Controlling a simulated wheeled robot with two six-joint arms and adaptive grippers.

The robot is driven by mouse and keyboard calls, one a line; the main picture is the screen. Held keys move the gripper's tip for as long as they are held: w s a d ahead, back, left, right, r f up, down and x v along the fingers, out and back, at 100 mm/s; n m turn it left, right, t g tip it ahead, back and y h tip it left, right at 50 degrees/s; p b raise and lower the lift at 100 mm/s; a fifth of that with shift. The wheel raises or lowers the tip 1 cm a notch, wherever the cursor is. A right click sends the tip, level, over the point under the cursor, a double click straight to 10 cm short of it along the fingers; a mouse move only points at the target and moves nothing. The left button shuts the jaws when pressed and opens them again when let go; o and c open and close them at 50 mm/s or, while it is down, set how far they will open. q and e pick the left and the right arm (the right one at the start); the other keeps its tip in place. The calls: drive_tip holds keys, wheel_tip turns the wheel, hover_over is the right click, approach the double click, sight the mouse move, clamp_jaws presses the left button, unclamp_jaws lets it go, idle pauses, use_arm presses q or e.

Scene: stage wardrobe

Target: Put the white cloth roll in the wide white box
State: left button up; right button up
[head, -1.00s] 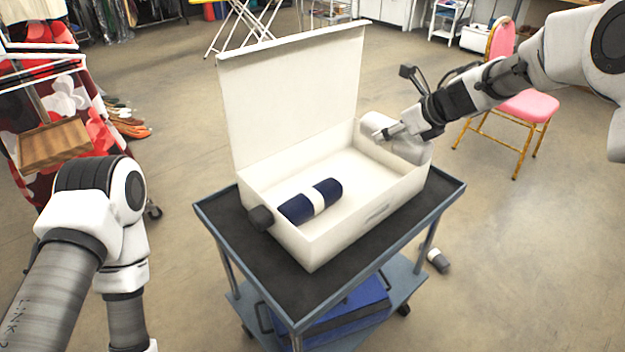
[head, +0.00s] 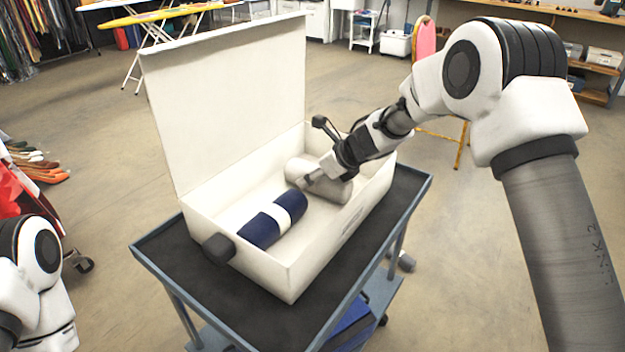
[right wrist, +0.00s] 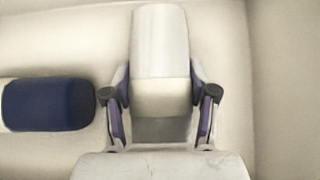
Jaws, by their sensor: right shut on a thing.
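The wide white box (head: 320,247) stands with its lid (head: 232,98) raised on a dark-topped cart. My right gripper (head: 308,180) is inside the box, shut on the white cloth roll (head: 332,188). The roll lies within the box walls, to the right of a navy roll with a white band (head: 272,220). In the right wrist view, the white roll (right wrist: 160,45) sits between both fingers (right wrist: 160,100); whether it touches the floor is unclear. My left gripper is out of view; only part of the left arm shows.
The navy roll also shows at the left in the right wrist view (right wrist: 50,104). The cart (head: 160,250) has a narrow bare margin.

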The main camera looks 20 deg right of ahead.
drive_tip(key=shift+f, duration=0.15)
drive_tip(key=o, duration=1.3)
drive_tip(key=shift+o, duration=0.2)
drive_tip(key=shift+r, duration=0.25)
drive_tip(key=shift+s+d+r, duration=0.1)
drive_tip(key=shift+s+r, duration=0.05)
drive_tip(key=shift+r, duration=0.1)
drive_tip(key=p+v, duration=0.3)
drive_tip(key=v, duration=0.8)
drive_tip(key=shift+s+d+r, duration=0.1)
drive_tip(key=shift+s, duration=0.1)
